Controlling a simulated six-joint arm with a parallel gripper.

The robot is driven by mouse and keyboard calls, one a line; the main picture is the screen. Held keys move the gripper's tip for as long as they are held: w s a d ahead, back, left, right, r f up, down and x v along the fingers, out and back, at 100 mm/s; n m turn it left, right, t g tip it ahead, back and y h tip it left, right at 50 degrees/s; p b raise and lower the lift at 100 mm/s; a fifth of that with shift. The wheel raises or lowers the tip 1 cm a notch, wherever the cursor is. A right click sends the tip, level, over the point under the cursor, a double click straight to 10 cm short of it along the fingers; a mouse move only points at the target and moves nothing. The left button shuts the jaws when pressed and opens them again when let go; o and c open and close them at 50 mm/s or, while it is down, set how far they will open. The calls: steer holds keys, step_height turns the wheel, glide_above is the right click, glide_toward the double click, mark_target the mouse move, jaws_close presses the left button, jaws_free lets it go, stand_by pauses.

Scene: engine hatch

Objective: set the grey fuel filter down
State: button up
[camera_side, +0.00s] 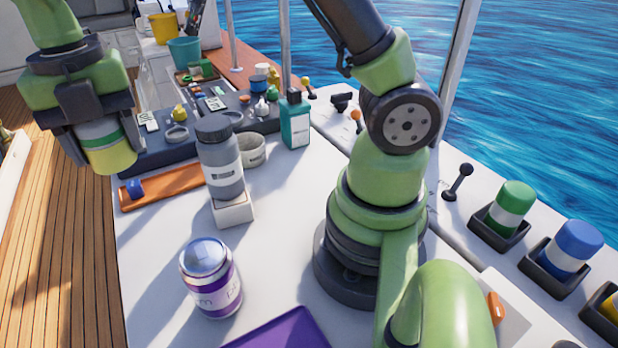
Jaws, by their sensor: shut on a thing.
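My gripper (100,142) is at the upper left, raised over the wooden deck side. It is shut on a yellow canister (112,160) with a pale band and a green upper part, held roughly upright. A grey canister (222,172) with a dark cap and white label, which looks like the grey fuel filter, stands upright on a small white block (233,211) on the white worktop. My gripper is to its left and apart from it.
A purple-and-white jar (211,281) stands in front of the grey canister, near a purple mat (280,331). An orange tray (165,187) and a dark tray of small parts (150,155) lie behind. Green (510,207) and blue (570,246) canisters sit in black holders at right.

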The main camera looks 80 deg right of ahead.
steer(key=s+d+m, duration=0.1)
steer(key=d+m, duration=0.3)
steer(key=d, duration=0.5)
steer(key=m, duration=1.4)
glide_above(310, 178)
step_height(310, 178, down, 16)
steer(key=shift+f, duration=2.2)
steer(key=shift+f, duration=0.15)
steer(key=o, duration=1)
steer(key=shift+o, duration=0.2)
